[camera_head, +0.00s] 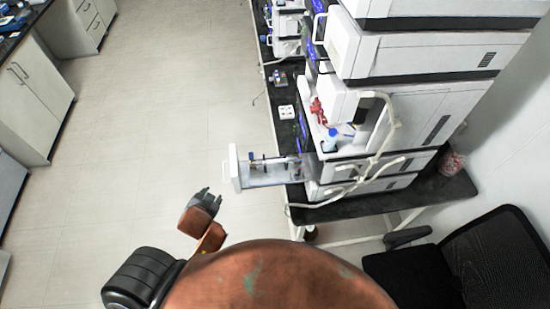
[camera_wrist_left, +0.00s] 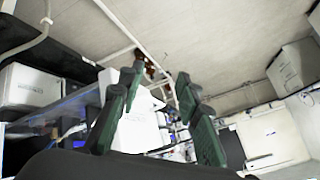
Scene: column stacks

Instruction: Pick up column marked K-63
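A pulled-out drawer (camera_head: 268,178) extends left from the stack of white instruments in the head view. Small column-like parts (camera_head: 272,160) with blue and brown ends lie across it. No K-63 marking can be read, so I cannot tell which part is the column. My left gripper (camera_head: 210,196) is to the lower left of the drawer, apart from it, over the floor. In the left wrist view the two green fingers of the gripper (camera_wrist_left: 158,78) are spread wide with nothing between them. My right gripper is not in view.
White instruments (camera_head: 425,55) are stacked on a dark bench (camera_head: 350,207). A tray holds a blue-capped bottle (camera_head: 330,140) and red items. A black chair (camera_head: 470,262) stands at lower right. White cabinets (camera_head: 35,85) line the left. The floor between is clear.

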